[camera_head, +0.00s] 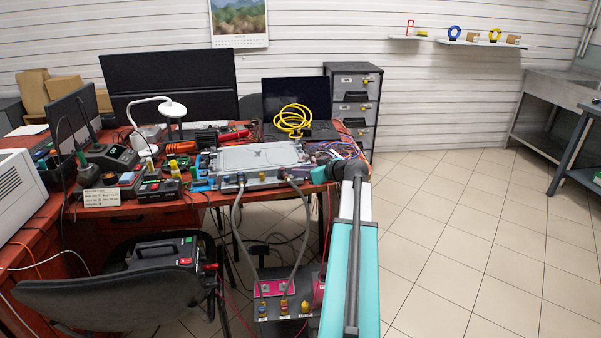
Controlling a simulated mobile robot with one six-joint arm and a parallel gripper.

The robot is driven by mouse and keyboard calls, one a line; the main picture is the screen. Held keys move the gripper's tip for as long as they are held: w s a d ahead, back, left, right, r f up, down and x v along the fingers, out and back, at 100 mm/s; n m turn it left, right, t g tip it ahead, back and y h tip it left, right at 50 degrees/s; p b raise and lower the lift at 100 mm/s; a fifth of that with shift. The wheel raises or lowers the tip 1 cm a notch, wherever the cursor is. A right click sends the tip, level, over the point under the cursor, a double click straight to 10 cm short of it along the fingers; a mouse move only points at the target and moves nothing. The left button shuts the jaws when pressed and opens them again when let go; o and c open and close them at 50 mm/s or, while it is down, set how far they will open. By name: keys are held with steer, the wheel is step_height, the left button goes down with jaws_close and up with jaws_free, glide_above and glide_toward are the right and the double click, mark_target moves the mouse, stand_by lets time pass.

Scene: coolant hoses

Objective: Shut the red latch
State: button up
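A flat silver cold plate unit (258,158) lies on the red workbench. Two grey hoses run from its front edge down to a dark box (290,308) with pink panels and yellow and blue fittings. My arm reaches up from the bottom to the bench's right front corner and bends left at a dark joint. My gripper's fingers cannot be told apart there, near the right hose's upper end.
The red workbench (100,225) is crowded with tools, a white lamp (172,108), a monitor (168,85), a laptop and a yellow cable coil (293,120). A dark chair (125,298) bearing a black case stands at front left. Tiled floor is free at right.

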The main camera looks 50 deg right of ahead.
steer(key=shift+w+f, duration=0.1)
steer(key=shift+w, duration=0.1)
jaws_close()
steer(key=shift+a, duration=0.15)
